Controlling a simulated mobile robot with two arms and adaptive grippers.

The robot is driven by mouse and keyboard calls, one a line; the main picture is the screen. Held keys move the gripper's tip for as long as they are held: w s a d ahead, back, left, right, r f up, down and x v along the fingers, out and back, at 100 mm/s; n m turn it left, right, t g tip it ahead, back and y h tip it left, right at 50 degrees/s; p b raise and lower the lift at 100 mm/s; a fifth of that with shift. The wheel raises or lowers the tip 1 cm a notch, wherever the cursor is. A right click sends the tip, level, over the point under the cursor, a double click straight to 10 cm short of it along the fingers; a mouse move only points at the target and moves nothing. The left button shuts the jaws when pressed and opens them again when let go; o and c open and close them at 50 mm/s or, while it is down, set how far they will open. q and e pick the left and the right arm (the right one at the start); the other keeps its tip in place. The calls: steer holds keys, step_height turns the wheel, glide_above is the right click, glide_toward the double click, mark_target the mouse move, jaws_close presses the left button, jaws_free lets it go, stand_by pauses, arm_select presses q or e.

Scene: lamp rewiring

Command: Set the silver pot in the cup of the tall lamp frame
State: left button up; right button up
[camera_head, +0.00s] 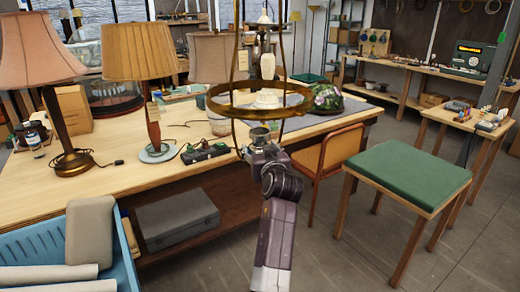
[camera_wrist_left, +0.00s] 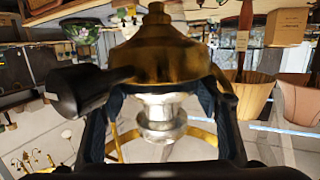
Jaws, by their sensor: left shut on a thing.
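My right gripper is out of view.
The wooden table (camera_head: 110,190) carries several shaded lamps, including a pleated tan one (camera_head: 138,50), and a green-and-black box (camera_head: 205,152). A blue crate (camera_head: 45,242) is at lower left. A green-topped stool (camera_head: 408,172) stands right. The floor at lower right is clear.

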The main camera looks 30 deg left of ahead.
arm_select(q)
steer(key=o, duration=1)
steer(key=shift+c, duration=0.2)
steer(key=o, duration=0.5)
steer(key=shift+o, duration=0.2)
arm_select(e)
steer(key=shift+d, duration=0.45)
arm_select(q)
steer(key=shift+f, duration=0.1)
step_height(320, 180, up, 10)
steer(key=shift+r, duration=0.1)
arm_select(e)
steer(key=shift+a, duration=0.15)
